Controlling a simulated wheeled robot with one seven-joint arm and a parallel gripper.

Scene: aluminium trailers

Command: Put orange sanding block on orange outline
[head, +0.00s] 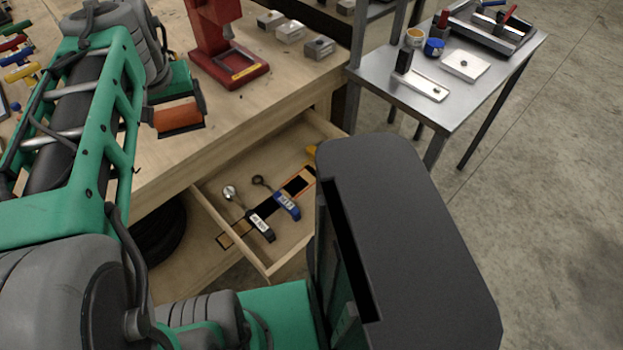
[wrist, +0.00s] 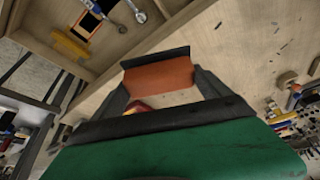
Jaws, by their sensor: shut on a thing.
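My gripper (head: 175,105) is shut on the orange sanding block (head: 181,118), which has a dark base or edge. It is near the front edge of the workbench; I cannot tell how high above the top. In the wrist view the block (wrist: 160,77) sits between the two dark fingers. An orange outline (head: 298,184) with black inside lies on the floor of the open drawer, lower right of the gripper. It also shows at top left of the wrist view (wrist: 90,22).
The open drawer (head: 205,213) holds a blue-labelled tool (head: 284,203), a black-labelled tool (head: 260,225) and a yellow item (head: 311,151) partly hidden by my body. A red press (head: 212,35) stands on the bench. A metal side table (head: 400,98) with several items is at right.

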